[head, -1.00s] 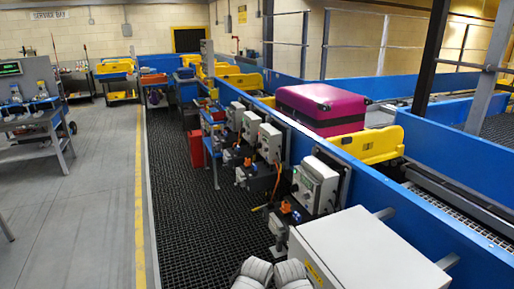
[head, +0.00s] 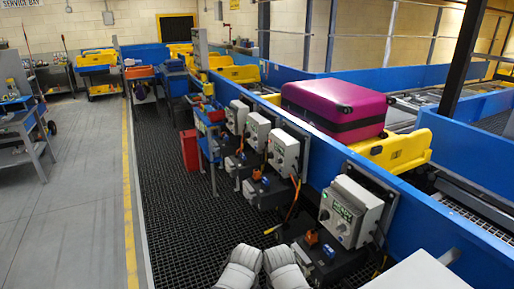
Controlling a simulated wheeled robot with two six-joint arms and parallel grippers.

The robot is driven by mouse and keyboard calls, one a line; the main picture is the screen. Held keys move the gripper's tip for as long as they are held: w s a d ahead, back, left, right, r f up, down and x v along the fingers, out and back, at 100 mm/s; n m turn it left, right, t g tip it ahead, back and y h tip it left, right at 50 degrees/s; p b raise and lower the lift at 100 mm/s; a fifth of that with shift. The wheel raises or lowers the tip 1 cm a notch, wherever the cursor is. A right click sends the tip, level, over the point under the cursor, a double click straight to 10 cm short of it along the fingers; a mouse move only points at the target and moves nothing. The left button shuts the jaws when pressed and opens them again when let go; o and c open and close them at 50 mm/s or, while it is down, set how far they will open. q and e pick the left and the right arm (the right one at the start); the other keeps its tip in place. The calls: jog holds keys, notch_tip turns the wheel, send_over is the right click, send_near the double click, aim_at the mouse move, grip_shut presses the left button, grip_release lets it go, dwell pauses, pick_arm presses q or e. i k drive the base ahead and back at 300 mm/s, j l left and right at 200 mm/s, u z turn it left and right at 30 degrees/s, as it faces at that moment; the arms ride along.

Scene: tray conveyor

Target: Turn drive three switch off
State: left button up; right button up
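Several grey drive control boxes line the blue conveyor wall in the head view. The nearest box (head: 350,211) has a green label and dark knobs on its face. Farther along are a second box (head: 284,152), a third box (head: 257,131) and a fourth box (head: 237,116). The labels are too small to read, so I cannot tell which is drive three or how its switch is set. Two pale rounded parts of my arms show at the bottom middle, short of the nearest box. No gripper fingers are visible.
Dark motor units with orange connectors (head: 312,238) stick out below the boxes. A grey cabinet top (head: 420,273) is at the lower right. A magenta suitcase (head: 335,108) sits in a yellow tray (head: 408,150) behind the wall. The dark grating (head: 180,225) to the left is clear.

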aim_at(270, 155)
jog(key=i+j, duration=0.9)
jog(key=i, duration=0.2)
jog(key=i+j+z, duration=0.15)
jog(key=i+j, duration=0.75)
jog(key=i, duration=0.15)
jog(key=z, duration=1.25)
